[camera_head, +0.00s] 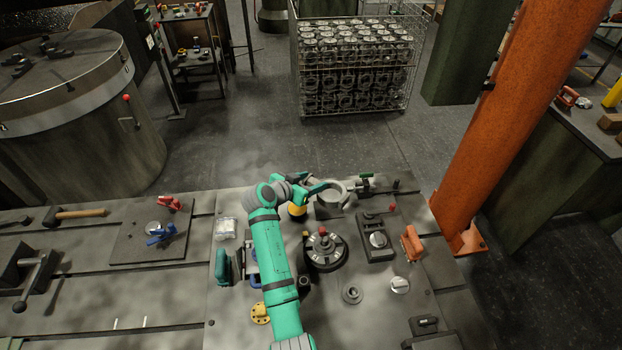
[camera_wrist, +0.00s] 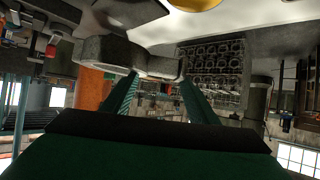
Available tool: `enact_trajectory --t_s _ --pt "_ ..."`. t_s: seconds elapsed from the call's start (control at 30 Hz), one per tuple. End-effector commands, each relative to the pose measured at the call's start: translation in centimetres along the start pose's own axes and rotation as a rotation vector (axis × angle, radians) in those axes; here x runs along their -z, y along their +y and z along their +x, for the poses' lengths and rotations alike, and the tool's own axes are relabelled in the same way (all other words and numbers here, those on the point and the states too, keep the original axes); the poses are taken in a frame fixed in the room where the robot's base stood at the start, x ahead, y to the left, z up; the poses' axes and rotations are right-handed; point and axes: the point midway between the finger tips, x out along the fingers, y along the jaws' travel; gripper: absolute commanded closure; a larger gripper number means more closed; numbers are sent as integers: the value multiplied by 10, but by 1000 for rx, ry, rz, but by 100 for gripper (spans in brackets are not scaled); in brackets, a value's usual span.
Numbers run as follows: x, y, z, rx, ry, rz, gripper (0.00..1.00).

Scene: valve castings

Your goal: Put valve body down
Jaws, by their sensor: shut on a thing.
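The valve body (camera_head: 334,194) is a grey, ring-like casting at the far part of the near bench, just right of my gripper (camera_head: 318,188). In the wrist view the grey casting (camera_wrist: 105,52) lies across the ends of my green fingers (camera_wrist: 160,78). My gripper is shut on it. Its underside is hidden, so I cannot tell whether it touches the bench or a support below. My arm covers part of the bench to the left.
A black round fixture with a red knob (camera_head: 323,250) stands close in front. A dark device with a red-tipped lever (camera_head: 377,240) and an orange clamp (camera_head: 411,243) are to the right. An orange post (camera_head: 515,110) rises beyond. A wire crate (camera_head: 350,65) of castings stands behind.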

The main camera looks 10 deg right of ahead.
Motion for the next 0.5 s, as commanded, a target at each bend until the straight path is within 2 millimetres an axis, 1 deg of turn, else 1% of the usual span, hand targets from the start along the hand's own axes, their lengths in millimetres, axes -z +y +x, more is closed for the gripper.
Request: enact_trajectory --t_s 0.03,0.37,0.5 --pt "4 -2 -2 4 7 1 100" --pt "4 -3 -8 8 9 -12 100" --pt "-4 -2 -2 5 7 -13 100"
